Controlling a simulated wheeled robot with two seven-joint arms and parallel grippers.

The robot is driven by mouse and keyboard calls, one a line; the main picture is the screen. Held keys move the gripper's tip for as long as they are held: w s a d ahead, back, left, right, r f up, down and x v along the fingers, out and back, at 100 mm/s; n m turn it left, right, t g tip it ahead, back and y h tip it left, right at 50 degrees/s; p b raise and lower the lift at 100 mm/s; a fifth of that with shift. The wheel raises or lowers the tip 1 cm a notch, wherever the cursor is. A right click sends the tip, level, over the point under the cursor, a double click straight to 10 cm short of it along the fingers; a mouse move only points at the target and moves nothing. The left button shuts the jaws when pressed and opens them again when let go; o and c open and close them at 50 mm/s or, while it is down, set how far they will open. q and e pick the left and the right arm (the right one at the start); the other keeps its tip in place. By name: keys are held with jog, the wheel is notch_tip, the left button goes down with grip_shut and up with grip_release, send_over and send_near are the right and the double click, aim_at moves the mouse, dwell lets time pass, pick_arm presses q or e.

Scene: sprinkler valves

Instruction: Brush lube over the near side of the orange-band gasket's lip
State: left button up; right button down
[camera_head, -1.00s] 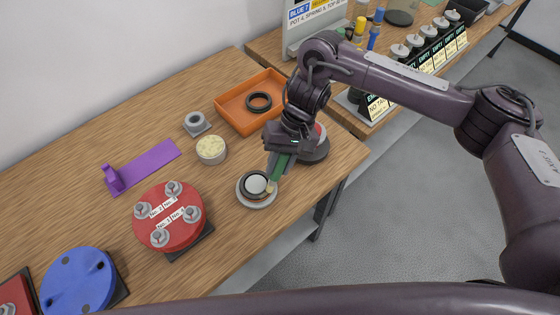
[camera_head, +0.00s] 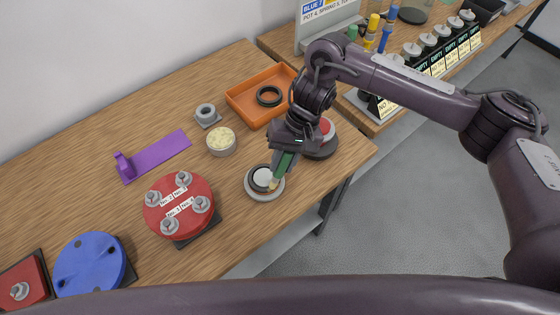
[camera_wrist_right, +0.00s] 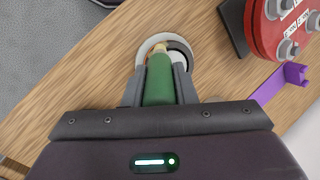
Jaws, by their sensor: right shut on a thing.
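A black gasket ring (camera_head: 251,183) sits on a pale round stand near the table's front edge, around a pale disc. I cannot make out an orange band on it in the head view. In the right wrist view the gasket (camera_wrist_right: 183,50) is partly hidden by the brush. My right gripper (camera_head: 284,163) is shut on the green handle of a brush (camera_wrist_right: 158,80). The brush's tan tip (camera_head: 274,184) is over the right, near part of the ring; whether it touches is unclear. A tub of pale yellow lube (camera_head: 221,139) stands behind. My left gripper is out of view.
An orange tray (camera_head: 240,105) holds another black ring (camera_head: 269,96). Red (camera_head: 178,192) and blue (camera_head: 85,262) flanges and a purple holder (camera_head: 155,156) lie left. The table edge is close in front.

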jog(key=shift+w+d, duration=0.45)
jog(key=shift+d, duration=0.2)
jog(key=shift+a, duration=0.1)
jog(key=shift+s+a+p, duration=0.45)
jog(key=shift+a+p, duration=0.1)
jog(key=shift+p, duration=0.1)
jog(key=shift+s+a, duration=0.3)
jog(key=shift+a, duration=0.15)
jog(key=shift+d, duration=0.15)
jog(key=shift+w+d+p, duration=0.35)
jog(key=shift+w+d, duration=0.45)
jog(key=shift+d, duration=0.15)
